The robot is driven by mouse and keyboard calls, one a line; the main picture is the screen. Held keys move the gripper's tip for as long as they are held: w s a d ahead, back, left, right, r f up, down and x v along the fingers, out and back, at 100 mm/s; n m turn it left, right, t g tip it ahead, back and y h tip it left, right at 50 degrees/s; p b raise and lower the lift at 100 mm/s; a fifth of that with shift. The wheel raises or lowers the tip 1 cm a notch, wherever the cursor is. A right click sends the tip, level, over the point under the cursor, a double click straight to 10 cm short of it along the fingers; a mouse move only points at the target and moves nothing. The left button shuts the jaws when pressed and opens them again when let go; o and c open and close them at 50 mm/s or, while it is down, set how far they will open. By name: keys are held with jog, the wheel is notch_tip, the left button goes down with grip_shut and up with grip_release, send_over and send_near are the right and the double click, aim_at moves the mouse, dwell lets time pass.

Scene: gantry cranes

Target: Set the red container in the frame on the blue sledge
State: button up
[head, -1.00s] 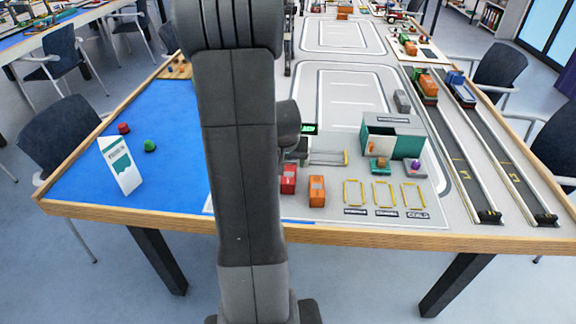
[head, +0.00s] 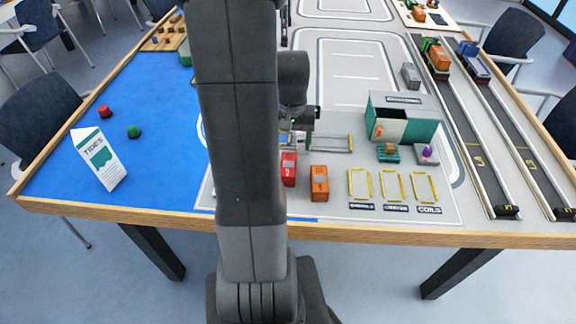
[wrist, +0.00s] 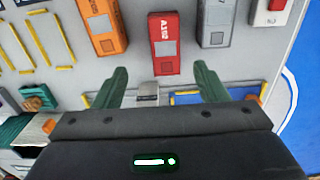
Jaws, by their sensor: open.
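The red container (head: 289,169), marked A152, stands near the table's front edge beside an orange one. It also shows in the wrist view (wrist: 163,45), straight ahead of my gripper (wrist: 161,86). My gripper's two green fingers are apart, with no container between them. The red container lies beyond the fingertips, apart from them. In the head view my arm hides most of the gripper. A blue vehicle on the right-hand track (head: 474,62) may be the blue sledge; a frame on it is too small to make out.
The orange container (wrist: 103,25) and a grey container (wrist: 217,23) flank the red one. Yellow outlined frames (head: 394,187) lie to the right. A grey and teal open box (head: 404,128) stands behind them. A white carton (head: 99,160) stands on the blue area at left.

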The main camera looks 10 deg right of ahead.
aim_at(289, 164)
notch_tip(289, 164, down, 5)
jog(key=shift+w+a+f, duration=0.15)
jog(key=shift+a+f, duration=0.05)
jog(key=shift+f, duration=1.15)
jog(key=shift+w+a+f, duration=0.1)
jog(key=shift+a+f, duration=0.05)
jog(key=shift+f, duration=1.2)
jog(key=shift+c, duration=0.5)
jog(key=c, duration=1.1)
jog(key=shift+r, duration=0.1)
